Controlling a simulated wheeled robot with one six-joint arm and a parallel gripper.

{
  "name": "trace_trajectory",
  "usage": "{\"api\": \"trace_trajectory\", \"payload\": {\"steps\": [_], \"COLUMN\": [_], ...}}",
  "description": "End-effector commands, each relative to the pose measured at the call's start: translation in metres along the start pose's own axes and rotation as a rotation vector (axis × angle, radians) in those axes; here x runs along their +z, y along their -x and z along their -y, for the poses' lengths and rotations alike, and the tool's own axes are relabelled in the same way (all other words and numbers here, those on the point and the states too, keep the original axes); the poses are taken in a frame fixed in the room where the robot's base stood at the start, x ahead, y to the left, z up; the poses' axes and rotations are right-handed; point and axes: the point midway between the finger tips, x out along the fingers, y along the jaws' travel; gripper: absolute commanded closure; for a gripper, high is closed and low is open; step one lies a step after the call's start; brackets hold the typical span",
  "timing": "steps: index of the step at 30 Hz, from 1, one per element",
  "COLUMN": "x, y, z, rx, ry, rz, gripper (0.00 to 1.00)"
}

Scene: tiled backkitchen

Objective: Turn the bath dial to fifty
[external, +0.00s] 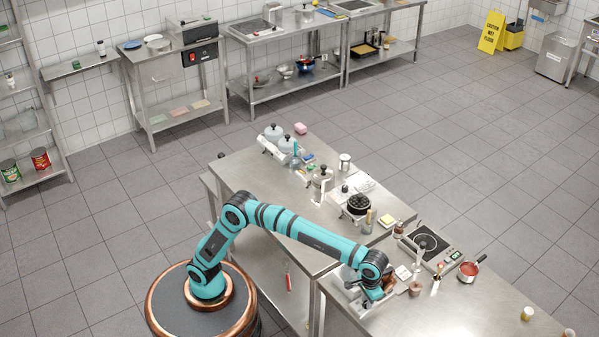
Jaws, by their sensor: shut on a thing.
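The bath looks like a small steel unit (352,290) near the left end of the front steel table. My gripper (374,294) reaches down at its right side, with the arm stretched over from the left. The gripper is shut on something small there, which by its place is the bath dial. The dial, its marks and its pointer are hidden by the gripper and too small to read, so I cannot tell the setting.
Right of my gripper stand a small brown cup (415,289), an induction hob (428,243) and a red-filled saucepan (468,271). A black-topped appliance (357,206) and a yellow sponge (387,221) stand behind. The front table's right part is mostly clear.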

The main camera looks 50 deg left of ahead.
Motion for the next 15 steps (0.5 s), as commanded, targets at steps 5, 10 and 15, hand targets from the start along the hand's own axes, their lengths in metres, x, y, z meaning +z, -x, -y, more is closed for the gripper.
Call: {"api": "trace_trajectory", "payload": {"steps": [5, 10, 15], "x": [0.0000, 0.0000, -0.0001], "y": [0.0002, 0.0003, 0.0004], "z": [-0.0001, -0.0001, 0.0000], "rx": [0.001, 0.001, 0.001], "ry": [-0.028, -0.104, -0.232], "rz": [0.000, 0.000, -0.001], "gripper": [1.00, 1.00, 1.00]}}
